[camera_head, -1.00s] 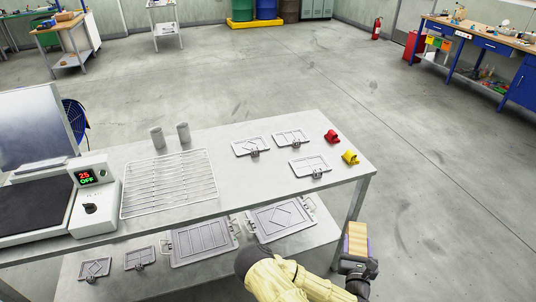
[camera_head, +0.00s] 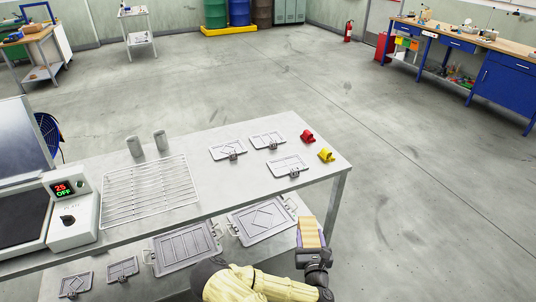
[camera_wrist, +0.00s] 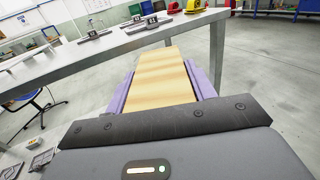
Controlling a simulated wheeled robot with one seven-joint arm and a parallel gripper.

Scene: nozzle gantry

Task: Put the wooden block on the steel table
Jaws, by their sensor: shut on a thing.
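The wooden block (camera_head: 309,233) is pale wood and sits between the purple fingers of my gripper (camera_head: 310,238). In the wrist view the block (camera_wrist: 161,77) fills the space between the two fingers, and my gripper (camera_wrist: 160,85) is shut on it. The steel table (camera_head: 215,190) stands in front of me with a grey top and a lower shelf. My gripper holds the block beside the table's near right corner, off the tabletop. In the wrist view the table edge (camera_wrist: 120,50) runs behind the block.
A red piece (camera_head: 308,136) and a yellow piece (camera_head: 326,155) lie near the tabletop's right end, beside several small grey trays (camera_head: 288,166). A wire rack (camera_head: 150,190), two grey cylinders and a hot plate unit (camera_head: 72,212) take up the left. Bare tabletop lies between rack and trays.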

